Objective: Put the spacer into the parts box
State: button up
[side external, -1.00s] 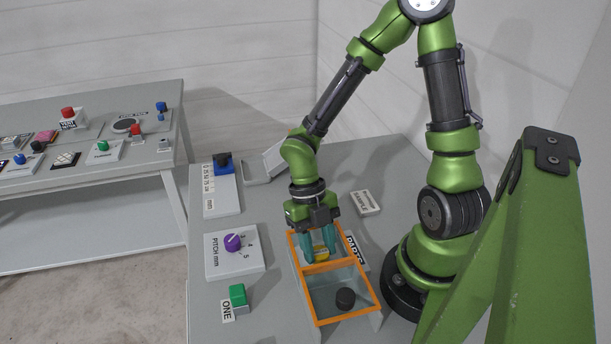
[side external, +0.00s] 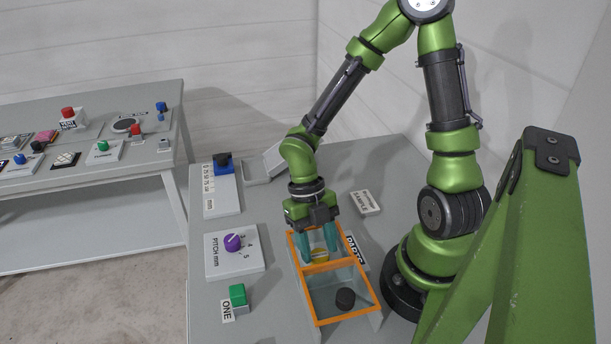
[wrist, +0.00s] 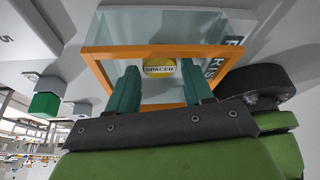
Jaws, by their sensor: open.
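The parts box (side external: 368,283) is a clear bin with an orange rim and a crossbar that splits it into two compartments. The yellow spacer (side external: 320,257) is inside the far compartment. In the wrist view the spacer (wrist: 158,69) shows its SPACER label and lies between the fingers, with a gap on each side. My gripper (side external: 318,254) is open, with its teal fingers reaching down into that compartment around the spacer. In the wrist view my gripper (wrist: 159,75) also stands open within the orange rim. Whether the spacer lies flat on the box floor is hard to tell.
A black round piece (side external: 345,298) lies in the near compartment. A pitch dial plate (side external: 218,266), a green button block (side external: 238,295) and a slider plate (side external: 222,198) stand left of the box. A sample plate (side external: 366,203) lies behind it.

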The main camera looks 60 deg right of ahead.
jog(key=v, duration=1.1)
notch_tip(320, 180, up, 12)
jog(key=s+a+m+t, duration=0.1)
jog(key=m+t, duration=1)
jog(key=m, duration=2.2)
jog(key=shift+m, duration=0.4)
jog(key=shift+s+f, duration=0.1)
jog(key=shift+s, duration=0.05)
